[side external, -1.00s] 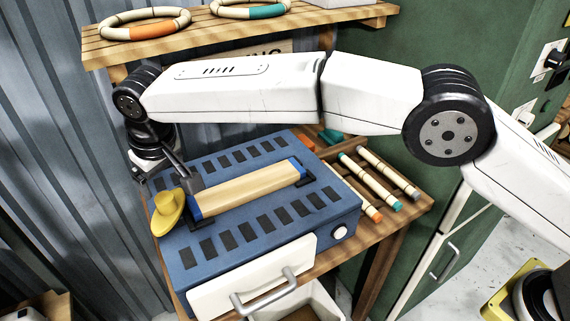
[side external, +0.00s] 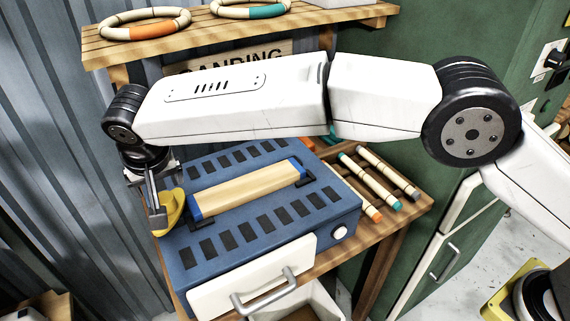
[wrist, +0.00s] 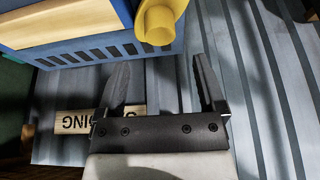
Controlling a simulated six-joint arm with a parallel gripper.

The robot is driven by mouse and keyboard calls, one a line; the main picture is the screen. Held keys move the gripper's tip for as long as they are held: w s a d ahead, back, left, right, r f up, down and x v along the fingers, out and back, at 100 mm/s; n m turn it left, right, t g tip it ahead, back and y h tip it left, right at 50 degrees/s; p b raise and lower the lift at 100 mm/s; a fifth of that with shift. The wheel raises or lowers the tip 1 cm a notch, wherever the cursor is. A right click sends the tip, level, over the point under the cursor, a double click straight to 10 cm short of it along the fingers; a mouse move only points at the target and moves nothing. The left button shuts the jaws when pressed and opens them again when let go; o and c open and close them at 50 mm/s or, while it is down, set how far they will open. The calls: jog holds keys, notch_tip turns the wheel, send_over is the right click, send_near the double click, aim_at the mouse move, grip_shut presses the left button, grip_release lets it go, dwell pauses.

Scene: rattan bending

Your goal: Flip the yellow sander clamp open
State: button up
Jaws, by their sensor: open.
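The yellow clamp (side external: 174,210) is at the left end of the blue sander (side external: 270,228), beside the wood bar (side external: 245,188) on top. In the wrist view, the clamp (wrist: 160,24) shows at the top, just beyond the fingertips. My gripper (side external: 158,212) is at the sander's left end, its grey fingers pointing down and partly covering the clamp in the side view. In the wrist view, my gripper (wrist: 160,62) is open with nothing between its fingers. I cannot tell whether a finger touches the clamp.
The sander stands on a wooden bench (side external: 375,242). Rattan rods with coloured ends (side external: 377,177) lie right of it. A shelf with rings (side external: 145,22) and a SANDING sign (side external: 225,60) are behind. The corrugated wall (side external: 85,180) is close on the left.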

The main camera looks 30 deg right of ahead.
aim_at(165, 197)
jog(key=shift+x, duration=3.55)
grip_shut()
jog(key=shift+r+n, duration=0.1)
jog(key=shift+n, duration=0.5)
jog(key=shift+d+n+y, duration=0.1)
jog(key=shift+n+y, duration=0.6)
jog(key=shift+n, duration=0.4)
jog(key=shift+n+g+y, duration=0.3)
jog(key=shift+n+y, duration=0.3)
jog(key=shift+n, duration=1.3)
